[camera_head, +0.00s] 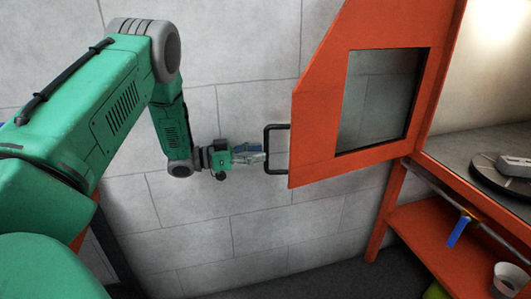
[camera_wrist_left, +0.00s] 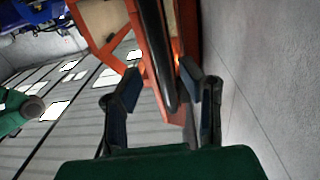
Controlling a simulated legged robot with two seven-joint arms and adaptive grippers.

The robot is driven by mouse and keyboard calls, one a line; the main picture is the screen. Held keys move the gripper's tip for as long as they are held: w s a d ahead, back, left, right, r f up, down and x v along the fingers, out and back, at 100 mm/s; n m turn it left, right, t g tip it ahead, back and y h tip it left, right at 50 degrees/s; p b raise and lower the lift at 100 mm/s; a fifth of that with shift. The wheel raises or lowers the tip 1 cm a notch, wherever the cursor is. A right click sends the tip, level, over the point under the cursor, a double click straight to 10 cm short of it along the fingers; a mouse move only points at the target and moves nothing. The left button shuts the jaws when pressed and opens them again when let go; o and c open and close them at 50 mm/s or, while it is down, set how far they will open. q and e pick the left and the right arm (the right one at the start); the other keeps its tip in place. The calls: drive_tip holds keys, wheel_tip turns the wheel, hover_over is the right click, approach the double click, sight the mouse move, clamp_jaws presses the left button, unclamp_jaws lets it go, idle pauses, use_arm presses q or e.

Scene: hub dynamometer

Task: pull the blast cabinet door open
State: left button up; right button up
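The orange blast cabinet door (camera_head: 318,110) stands swung open, left of the cabinet opening, with a grey window in it. A black bar handle (camera_head: 267,140) is on its left edge. My left gripper (camera_head: 262,157) is just left of the handle, with its fingertips at the bar. In the left wrist view the fingers (camera_wrist_left: 159,88) are spread apart, and the dark handle (camera_wrist_left: 153,45) runs between them with a gap seen on each side. Whether a finger touches it is unclear. My right gripper is not in view.
The open cabinet at right has a round turntable (camera_head: 487,176) with a grey part (camera_head: 512,165) on it. An orange shelf (camera_head: 425,228) below holds a white cup (camera_head: 510,277). A blue-handled tool (camera_head: 459,231) hangs above the shelf. A grey block wall (camera_head: 245,105) stands behind.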

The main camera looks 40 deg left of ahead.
use_arm(q)
drive_tip(key=w+a+f+v, duration=0.1)
drive_tip(key=v, duration=0.8)
drive_tip(key=s+d+f+n+g+y, duration=0.2)
drive_tip(key=d+f+n+g+y, duration=0.35)
drive_tip(key=d+f, duration=1.1)
drive_tip(key=s+d+f+g+y, duration=0.1)
drive_tip(key=s+d+f+g, duration=0.1)
drive_tip(key=s, duration=0.6)
drive_tip(key=s+d+f+n+g+y, duration=0.1)
drive_tip(key=s+d+f+g+y, duration=0.1)
drive_tip(key=s, duration=0.7)
drive_tip(key=s+d+f+g+y, duration=0.2)
drive_tip(key=s+d+f+g, duration=0.2)
drive_tip(key=s, duration=0.5)
drive_tip(key=shift+d+f, duration=0.15)
drive_tip(key=shift+d, duration=0.25)
drive_tip(key=shift+s+d+n+y, duration=0.1)
drive_tip(key=shift+n+y, duration=0.15)
